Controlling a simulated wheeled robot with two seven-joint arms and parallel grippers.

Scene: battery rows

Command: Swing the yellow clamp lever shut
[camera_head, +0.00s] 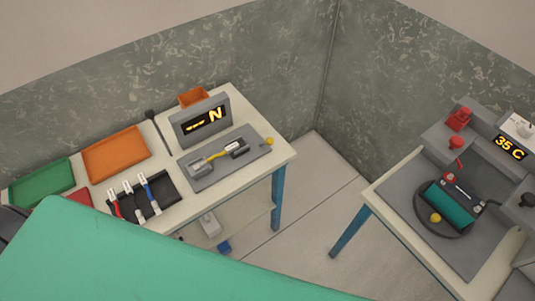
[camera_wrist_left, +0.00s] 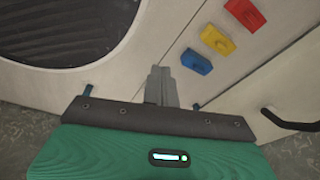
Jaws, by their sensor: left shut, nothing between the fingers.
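In the head view, a yellow bar (camera_head: 218,155), which looks like the clamp lever, lies on a grey fixture plate (camera_head: 200,184) on the left table. A yellow knob (camera_head: 269,141) sits by the plate's right end. At this size I cannot tell the lever's exact angle. My left gripper (camera_wrist_left: 161,74) shows in the wrist view, its fingers together and empty, away from the fixture. It does not show in the head view. My right gripper is in neither view.
A display box (camera_head: 203,120) stands behind the fixture. Orange (camera_head: 116,153) and green (camera_head: 41,182) trays and a black cable rack (camera_head: 160,207) lie left. The floor between tables (camera_head: 300,215) is clear.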

